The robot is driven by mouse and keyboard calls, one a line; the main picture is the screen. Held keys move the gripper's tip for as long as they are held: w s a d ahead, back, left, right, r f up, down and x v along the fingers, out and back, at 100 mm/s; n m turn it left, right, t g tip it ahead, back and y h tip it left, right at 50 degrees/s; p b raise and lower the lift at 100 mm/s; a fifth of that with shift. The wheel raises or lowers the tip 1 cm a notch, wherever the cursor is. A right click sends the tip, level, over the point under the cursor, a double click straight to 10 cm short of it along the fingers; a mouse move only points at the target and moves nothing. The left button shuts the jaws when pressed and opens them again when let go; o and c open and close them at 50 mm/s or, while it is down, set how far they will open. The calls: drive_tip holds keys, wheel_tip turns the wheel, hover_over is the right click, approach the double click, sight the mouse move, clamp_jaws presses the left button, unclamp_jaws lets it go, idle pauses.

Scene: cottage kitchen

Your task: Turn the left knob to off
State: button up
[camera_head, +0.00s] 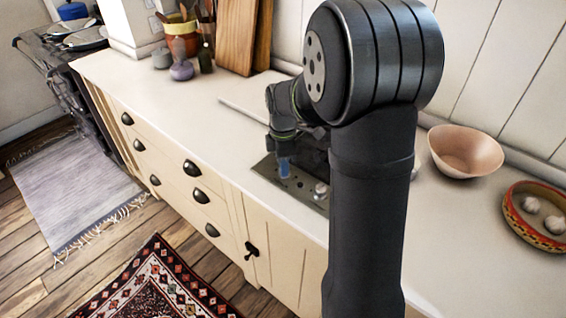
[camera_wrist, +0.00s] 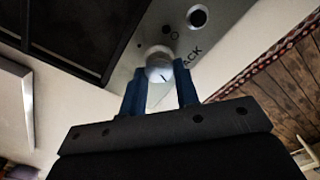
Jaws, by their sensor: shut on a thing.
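A grey metal control panel (camera_head: 262,168) is set in the pale countertop, and it also shows in the wrist view (camera_wrist: 225,35) with dark lettering ending in "ACK". My gripper (camera_head: 284,172) is over the panel's left part, fingers pointing down. In the wrist view, my blue fingers (camera_wrist: 159,84) are closed on both sides of a round, silvery left knob (camera_wrist: 157,62). A short slanted dark mark shows on the knob; which setting it points to I cannot tell. In the head view my gripper hides this knob. Another silvery knob (camera_head: 320,189) stands to the right.
A dark framed surface (camera_wrist: 75,30) lies beside the panel in the wrist view. A pink bowl (camera_head: 466,150) and a patterned bowl (camera_head: 530,225) stand right of my arm. Cutting boards (camera_head: 235,35) and pots (camera_head: 183,45) stand at the back left. The left countertop is clear.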

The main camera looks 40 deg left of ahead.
drive_tip(key=m, duration=0.8)
drive_tip(key=shift+w+a, duration=0.1)
drive_tip(key=m, duration=0.4)
drive_tip(key=shift+w+m, duration=0.1)
drive_tip(key=shift+m, duration=0.2)
drive_tip(key=m, duration=0.3)
drive_tip(key=shift+m, duration=0.3)
drive_tip(key=m, duration=0.4)
drive_tip(key=shift+w+m, duration=0.1)
drive_tip(key=shift+m, duration=0.2)
drive_tip(key=m, duration=0.3)
drive_tip(key=shift+m, duration=0.3)
drive_tip(key=m, duration=0.3)
drive_tip(key=shift+d+m, duration=0.2)
drive_tip(key=shift+m, duration=1.8)
